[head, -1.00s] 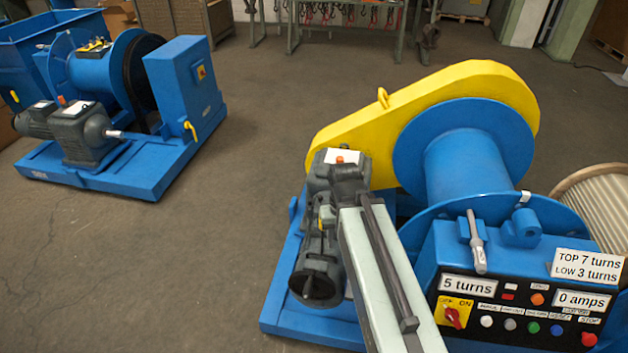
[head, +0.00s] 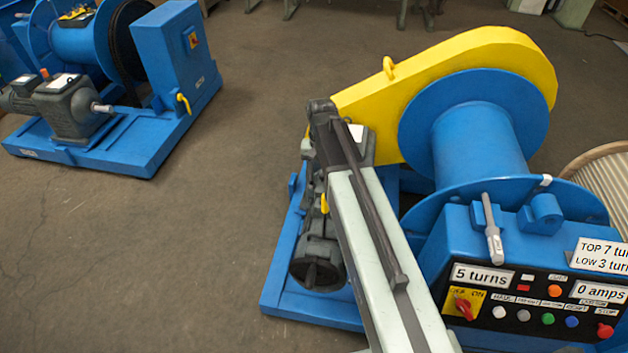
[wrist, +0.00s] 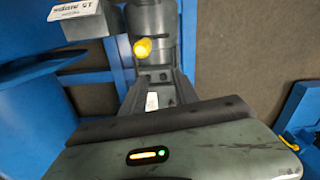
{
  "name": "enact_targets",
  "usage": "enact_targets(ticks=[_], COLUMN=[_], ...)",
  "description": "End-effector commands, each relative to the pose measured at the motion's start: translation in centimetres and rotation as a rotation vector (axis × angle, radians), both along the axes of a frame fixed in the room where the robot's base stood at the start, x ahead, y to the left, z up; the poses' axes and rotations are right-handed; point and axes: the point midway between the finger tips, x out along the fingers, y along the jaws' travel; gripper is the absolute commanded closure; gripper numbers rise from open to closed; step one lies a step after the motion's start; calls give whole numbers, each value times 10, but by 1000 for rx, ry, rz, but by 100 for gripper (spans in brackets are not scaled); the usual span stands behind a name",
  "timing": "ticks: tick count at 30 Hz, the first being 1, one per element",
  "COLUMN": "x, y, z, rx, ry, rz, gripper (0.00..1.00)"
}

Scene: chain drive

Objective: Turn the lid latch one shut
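The near winch has a yellow chain cover (head: 450,85) beside its blue drum (head: 480,140). No part is clearly marked as lid latch one. A small yellow piece (head: 324,203) shows beside my arm, over the grey motor (head: 318,262). In the wrist view a yellow round-ended piece (wrist: 142,47) stands out against a grey cylindrical housing, just beyond my gripper (wrist: 158,76). I cannot tell whether my gripper touches it. My arm hides the gripper in the head view, and its finger opening is unclear in the wrist view.
The blue control box (head: 500,260) with a red switch, buttons and a "5 turns" display stands right of my arm. A second blue winch (head: 110,140) stands at the left. Bare floor (head: 230,150) lies between the winches. A pale ribbed reel (head: 600,180) is at the right edge.

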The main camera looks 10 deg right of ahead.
Motion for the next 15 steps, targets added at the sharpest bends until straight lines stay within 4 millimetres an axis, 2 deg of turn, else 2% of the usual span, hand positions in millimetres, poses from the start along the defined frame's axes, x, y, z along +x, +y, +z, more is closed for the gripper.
enact_targets(ticks=[1,3,7,10,15], x=[49,91,153,176,178], y=[-1,-2,-4,-6,-7], z=[-28,-51,-94,-116,-123], rx=[0,0,0,0,0], ry=[0,0,0,0,0], rz=[-35,-77,-127,-139,-141], gripper=[64,64,64,64,64])
